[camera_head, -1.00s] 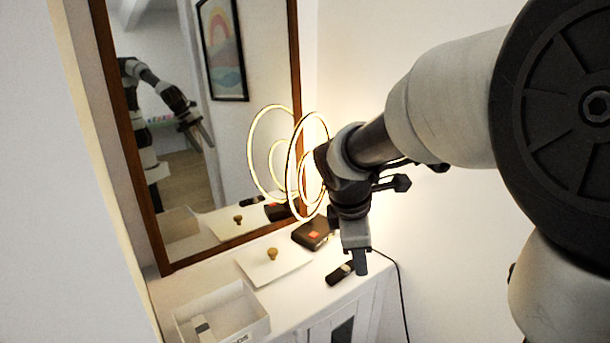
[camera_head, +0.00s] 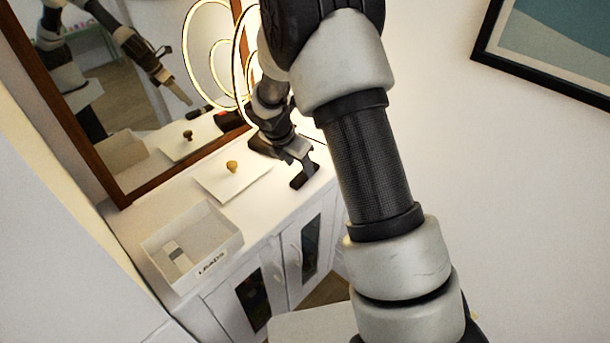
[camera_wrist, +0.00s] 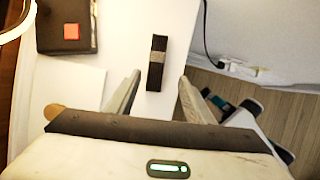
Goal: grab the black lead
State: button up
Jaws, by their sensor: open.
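The black lead looks to be a short black bundle (camera_wrist: 156,62) with a grey band, lying on the white cabinet top. In the head view it shows as a dark bar (camera_head: 304,176) near the cabinet's front edge, partly behind my gripper (camera_head: 303,160). In the wrist view my gripper (camera_wrist: 158,80) is open, with one finger on each side of the bundle's near end in the picture. There is a gap on both sides. How far the fingertips are above the top I cannot tell.
A white box marked LEADS (camera_head: 190,245) holds a grey and white item. A white sheet (camera_head: 215,185) with a wooden knob (camera_head: 232,166) lies beside it. A black case (camera_wrist: 66,25) with a red patch, a ring lamp (camera_head: 240,60) and a mirror (camera_head: 130,100) are close. A thin cable (camera_wrist: 207,40) hangs past the edge.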

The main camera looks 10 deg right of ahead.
aim_at(304, 173)
jog(key=shift+w+r+x, duration=0.1)
jog(key=shift+w+x, duration=0.1)
jog(key=shift+x, duration=0.95)
jog(key=shift+w+r+x, duration=0.1)
jog(key=shift+w+x, duration=0.1)
jog(key=shift+x, duration=0.95)
jog(key=shift+w+x, duration=0.2)
jog(key=shift+x, duration=0.95)
jog(key=shift+d, duration=0.1)
jog(key=c, duration=1.1)
